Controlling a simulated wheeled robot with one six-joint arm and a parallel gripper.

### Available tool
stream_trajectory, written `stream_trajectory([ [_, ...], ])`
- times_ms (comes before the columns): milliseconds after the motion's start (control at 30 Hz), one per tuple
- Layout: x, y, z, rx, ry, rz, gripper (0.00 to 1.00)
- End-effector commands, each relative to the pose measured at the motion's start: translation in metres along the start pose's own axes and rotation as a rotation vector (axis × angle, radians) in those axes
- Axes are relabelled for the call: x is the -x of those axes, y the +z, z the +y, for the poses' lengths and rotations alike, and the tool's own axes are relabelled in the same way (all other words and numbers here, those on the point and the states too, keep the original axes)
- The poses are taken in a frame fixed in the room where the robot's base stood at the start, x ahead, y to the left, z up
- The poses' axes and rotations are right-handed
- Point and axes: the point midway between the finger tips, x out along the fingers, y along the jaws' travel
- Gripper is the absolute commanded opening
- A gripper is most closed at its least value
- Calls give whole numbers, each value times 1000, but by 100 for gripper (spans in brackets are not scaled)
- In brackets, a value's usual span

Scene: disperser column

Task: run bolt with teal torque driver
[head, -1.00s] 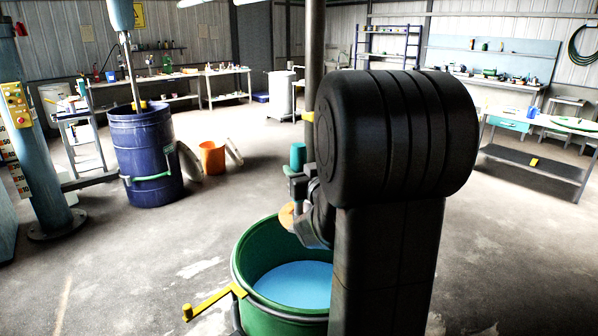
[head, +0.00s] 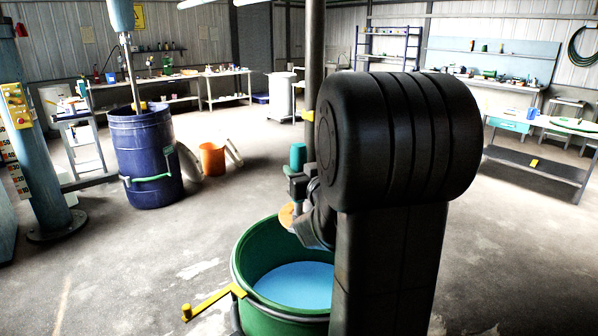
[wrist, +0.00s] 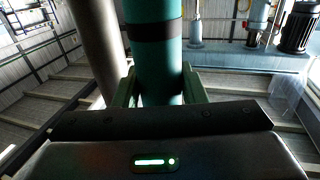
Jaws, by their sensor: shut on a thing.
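The teal torque driver (wrist: 155,62) is a teal cylinder with a dark band, large in the middle of the wrist view. My gripper (wrist: 162,92) is shut on it, with a green finger on each side. In the head view the driver (head: 298,155) shows as a short teal cylinder standing upright, just left of my black arm and beside the grey pole. My arm hides most of the gripper there. The driver's tip is out of sight, and I cannot make out the bolt in either view.
A green vat (head: 243,262) with pale blue liquid (head: 303,286) stands below the driver, with a yellow handle (head: 207,303) at its left. The grey pole (head: 314,60) rises close to the driver.

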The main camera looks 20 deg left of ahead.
Motion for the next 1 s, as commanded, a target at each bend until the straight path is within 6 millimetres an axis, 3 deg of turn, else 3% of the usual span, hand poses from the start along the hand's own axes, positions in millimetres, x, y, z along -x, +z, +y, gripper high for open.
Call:
stream_trajectory([
  [1000, 0, 9, 0, 1, 0, 3, 10],
])
